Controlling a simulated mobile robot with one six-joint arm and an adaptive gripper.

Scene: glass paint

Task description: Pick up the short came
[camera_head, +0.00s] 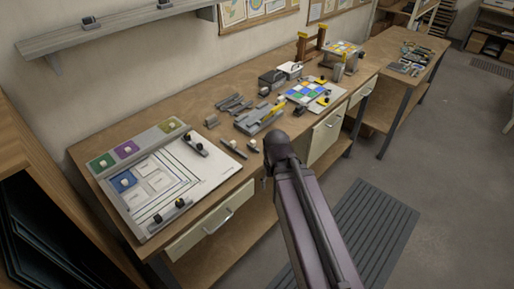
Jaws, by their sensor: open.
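I cannot tell for sure which piece is the short came. Several grey strips (235,103) lie together near the middle of the workbench. Two short dark pieces with pale knobs, a left one (230,145) and a right one (253,146), lie at the bench's front edge, right of the white board. The white layout board (213,179) has nested lines drawn on it. A grey bar with black knobs (194,144) lies along its far right side, and another (167,215) lies at its near edge. My arm rises in front of the bench; my gripper does not show.
A blue tile (123,183) sits on the board; green (101,161), purple (127,149) and olive (171,126) tiles line its back. A grey-yellow fixture (259,119), a colored panel (316,93) and boxes stand farther right. A shelf (115,34) overhangs the left. The floor is mostly open.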

